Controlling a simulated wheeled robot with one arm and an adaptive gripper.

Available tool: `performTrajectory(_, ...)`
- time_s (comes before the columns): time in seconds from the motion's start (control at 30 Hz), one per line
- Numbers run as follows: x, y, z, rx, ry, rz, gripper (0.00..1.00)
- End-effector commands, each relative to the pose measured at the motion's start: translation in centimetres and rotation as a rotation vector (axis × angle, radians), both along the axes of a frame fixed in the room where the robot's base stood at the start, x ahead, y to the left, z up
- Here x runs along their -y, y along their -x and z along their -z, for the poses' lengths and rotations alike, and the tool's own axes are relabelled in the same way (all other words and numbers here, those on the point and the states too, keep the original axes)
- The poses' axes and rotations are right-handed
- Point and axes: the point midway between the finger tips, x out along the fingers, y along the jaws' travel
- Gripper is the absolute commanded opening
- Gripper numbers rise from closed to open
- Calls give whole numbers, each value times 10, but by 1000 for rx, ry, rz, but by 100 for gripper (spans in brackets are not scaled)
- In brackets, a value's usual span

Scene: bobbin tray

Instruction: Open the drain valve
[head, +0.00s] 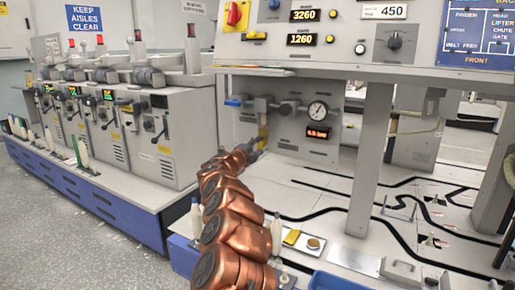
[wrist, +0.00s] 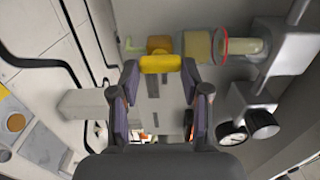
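The drain valve has a yellow handle (wrist: 160,64) on a small brass body (wrist: 160,44), at the end of a yellowish filter bowl (wrist: 198,47). In the head view the bowl (head: 263,130) hangs under the pipework on the grey panel; the valve handle is not clear there. My gripper (wrist: 160,75) is open, with one finger on each side of the yellow handle at the fingertips. I cannot tell whether either finger touches it. In the head view my gripper (head: 256,149) is small and partly hidden by my copper-coloured arm.
A pressure gauge (head: 317,111) and a blue-handled valve (head: 236,101) sit on the same pipework. A red-lit display (head: 317,132) is below the gauge. A support post (head: 370,160) stands to the right. A small tray (head: 303,241) holds a yellow block and a round brown item.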

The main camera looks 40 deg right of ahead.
Motion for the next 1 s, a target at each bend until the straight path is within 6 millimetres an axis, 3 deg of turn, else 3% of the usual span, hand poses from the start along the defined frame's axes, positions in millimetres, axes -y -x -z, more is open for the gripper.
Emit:
performTrajectory(0.23,0,0,0,0,0,0,71)
performTrajectory(0.67,-3,1,1,-2,-3,0,71)
performTrajectory(1.0,-28,7,1,-2,-3,-4,71)
